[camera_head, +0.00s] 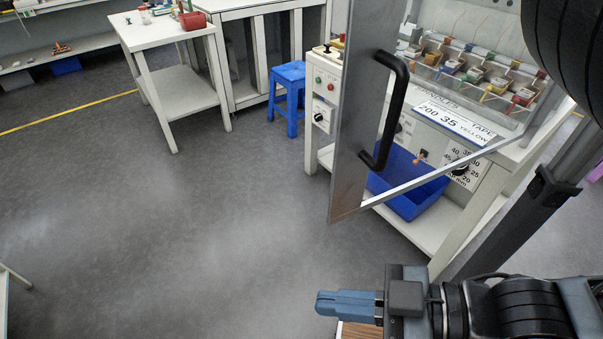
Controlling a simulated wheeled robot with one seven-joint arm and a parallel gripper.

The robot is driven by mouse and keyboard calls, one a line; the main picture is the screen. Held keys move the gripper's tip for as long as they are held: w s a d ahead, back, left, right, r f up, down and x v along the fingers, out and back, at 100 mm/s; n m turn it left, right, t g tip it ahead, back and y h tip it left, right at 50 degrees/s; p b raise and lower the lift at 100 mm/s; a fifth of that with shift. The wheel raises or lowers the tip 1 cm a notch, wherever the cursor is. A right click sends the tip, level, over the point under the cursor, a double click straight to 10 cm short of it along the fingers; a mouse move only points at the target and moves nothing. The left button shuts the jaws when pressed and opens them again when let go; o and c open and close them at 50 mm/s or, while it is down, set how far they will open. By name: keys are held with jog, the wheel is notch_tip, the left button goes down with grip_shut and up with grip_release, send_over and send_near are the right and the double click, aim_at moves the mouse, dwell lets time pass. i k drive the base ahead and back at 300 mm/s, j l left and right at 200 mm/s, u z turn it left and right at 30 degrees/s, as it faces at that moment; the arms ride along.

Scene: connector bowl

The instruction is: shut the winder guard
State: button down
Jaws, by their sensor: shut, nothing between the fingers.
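The winder guard (349,140) is a hinged panel with a metal edge frame and a clear pane, standing swung open in front of the winder (470,60). A black bar handle (393,115) is fixed to its near metal edge. Through the pane I see coloured spools and a label on the machine front. My gripper (322,303) is at the lower right, shut and empty, with its blue fingers pointing left. It is apart from the guard, below its lower corner in the picture. The guard's hinge side is partly hidden by my arm.
A blue bin (415,200) sits on the winder's lower shelf. A blue stool (290,90) and a white table (165,35) stand further back. The grey floor (180,230) left of the guard is clear. A wooden edge (358,331) shows under my gripper.

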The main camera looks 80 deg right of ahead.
aim_at(372, 28)
jog(key=i+u, duration=0.1)
jog(key=u, duration=0.25)
jog(key=k+l, duration=0.2)
jog(key=k, duration=0.3)
jog(key=k+l+z, duration=0.15)
jog(key=k, duration=0.35)
jog(key=k+l, duration=0.25)
jog(key=k, duration=0.25)
jog(key=k+j+z, duration=0.15)
jog(key=z, duration=0.2)
jog(key=j, duration=0.15)
